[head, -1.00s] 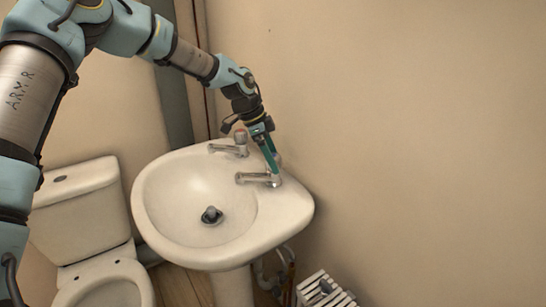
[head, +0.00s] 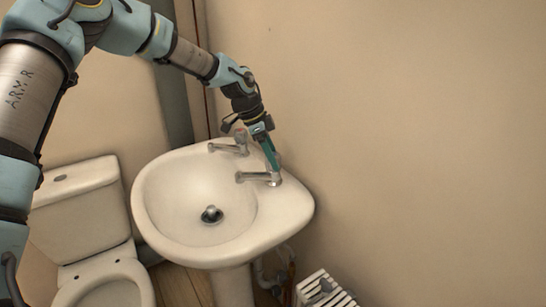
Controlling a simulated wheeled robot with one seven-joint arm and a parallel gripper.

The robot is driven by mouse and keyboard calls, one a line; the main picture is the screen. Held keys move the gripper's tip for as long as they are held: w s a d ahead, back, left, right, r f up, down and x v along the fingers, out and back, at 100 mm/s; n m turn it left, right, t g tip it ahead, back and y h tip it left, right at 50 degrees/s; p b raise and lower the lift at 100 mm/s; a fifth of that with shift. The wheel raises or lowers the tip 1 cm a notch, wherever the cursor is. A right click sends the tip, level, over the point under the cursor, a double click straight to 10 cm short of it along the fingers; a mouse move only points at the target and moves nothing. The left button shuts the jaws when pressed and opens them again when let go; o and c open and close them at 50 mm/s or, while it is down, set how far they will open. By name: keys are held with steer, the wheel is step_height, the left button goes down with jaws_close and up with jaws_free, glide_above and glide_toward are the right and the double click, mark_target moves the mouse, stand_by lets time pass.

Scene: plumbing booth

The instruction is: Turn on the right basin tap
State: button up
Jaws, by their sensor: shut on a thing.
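The right basin tap (head: 258,177) is a chrome tap at the back right of the white basin (head: 160,205). Its spout points left over the bowl. My gripper (head: 273,160) comes down from above and is shut on the head of this tap, which its fingers mostly hide. I cannot make out any water at the spout.
A white toilet (head: 80,210) stands left of the basin. A slatted white crate (head: 325,290) is on the floor at the lower right, near pipes under the basin. A bare beige wall (head: 420,130) is close behind and right of the tap.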

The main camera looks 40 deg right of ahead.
steer(key=n+t+b, duration=0.1)
steer(key=n+b, duration=0.1)
steer(key=n, duration=0.1)
steer(key=n+t+h+b, duration=0.1)
steer(key=n+b, duration=0.1)
steer(key=shift+s+d+f+n, duration=0.1)
steer(key=shift+n, duration=0.3)
steer(key=n+t+b, duration=0.2)
steer(key=n+b, duration=0.2)
steer(key=n, duration=0.2)
steer(key=shift+s, duration=0.1)
steer(key=n+t+b, duration=0.1)
steer(key=n, duration=0.2)
steer(key=n+t+y+b, duration=0.1)
steer(key=n, duration=0.1)
steer(key=shift+n, duration=0.4)
steer(key=n+t+y, duration=0.1)
steer(key=n+y, duration=0.1)
steer(key=n, duration=0.3)
steer(key=shift+n, duration=0.3)
steer(key=o, duration=1.4)
